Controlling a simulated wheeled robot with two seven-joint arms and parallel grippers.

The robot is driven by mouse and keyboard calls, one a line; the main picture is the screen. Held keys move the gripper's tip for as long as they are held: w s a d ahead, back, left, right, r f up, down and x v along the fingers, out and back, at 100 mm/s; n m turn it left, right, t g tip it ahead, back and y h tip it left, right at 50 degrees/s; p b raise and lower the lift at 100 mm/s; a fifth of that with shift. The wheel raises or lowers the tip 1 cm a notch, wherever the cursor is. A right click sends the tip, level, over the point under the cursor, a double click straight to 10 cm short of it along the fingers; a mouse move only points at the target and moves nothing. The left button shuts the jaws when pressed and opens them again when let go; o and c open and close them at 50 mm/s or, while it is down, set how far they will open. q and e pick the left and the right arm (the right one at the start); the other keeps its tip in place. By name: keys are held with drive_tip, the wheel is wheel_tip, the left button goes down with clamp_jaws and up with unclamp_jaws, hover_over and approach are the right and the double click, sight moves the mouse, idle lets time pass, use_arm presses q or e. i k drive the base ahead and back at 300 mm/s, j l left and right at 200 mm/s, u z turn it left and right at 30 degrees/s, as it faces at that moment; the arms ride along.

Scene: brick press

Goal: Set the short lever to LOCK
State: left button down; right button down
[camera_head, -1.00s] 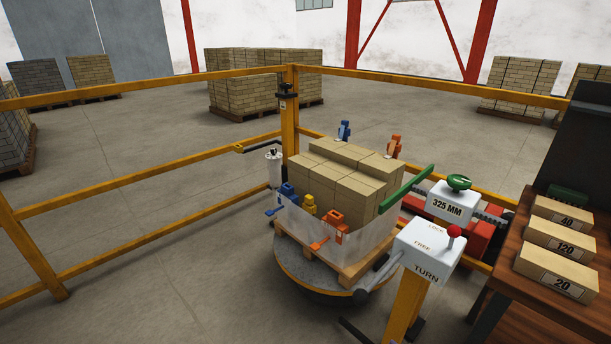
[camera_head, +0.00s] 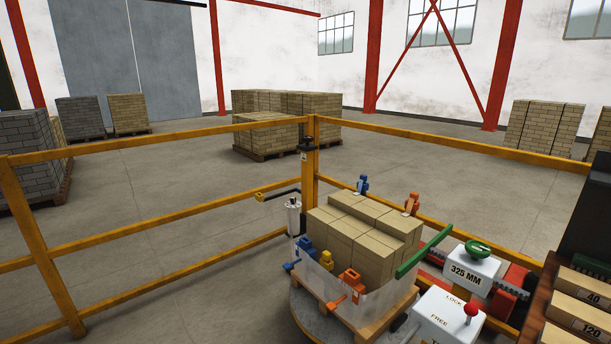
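The short lever with a red ball knob (camera_head: 471,309) stands on the white control box (camera_head: 441,322) at the lower right. The box top is marked LOCK at its far edge and FREE nearer. The knob is at the right of the box; which mark the lever is set to I cannot tell. The lower part of the box is cut off by the picture's bottom edge. Neither of my grippers shows in the head view.
A pallet of tan bricks (camera_head: 374,227) stands on a round turntable (camera_head: 305,312) beside the box. A green bar (camera_head: 424,251) and the 325 MM box (camera_head: 466,272) are behind. Yellow rails (camera_head: 180,212) fence the corner. A wooden bench (camera_head: 541,312) with numbered boxes is at right.

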sight(471, 309)
drive_tip(key=i+j+z, duration=0.1)
drive_tip(key=i+j, duration=0.3)
drive_tip(key=i, duration=0.2)
drive_tip(key=i+j+z, duration=0.1)
drive_tip(key=i+j, duration=0.3)
drive_tip(key=i, duration=0.25)
drive_tip(key=z, duration=2.2)
drive_tip(key=k+l+u, duration=0.2)
drive_tip(key=l, duration=0.15)
drive_tip(key=l+u, duration=0.15)
drive_tip(key=l, duration=0.25)
drive_tip(key=k+l+u, duration=0.35)
drive_tip(key=l, duration=0.25)
drive_tip(key=k, duration=0.1)
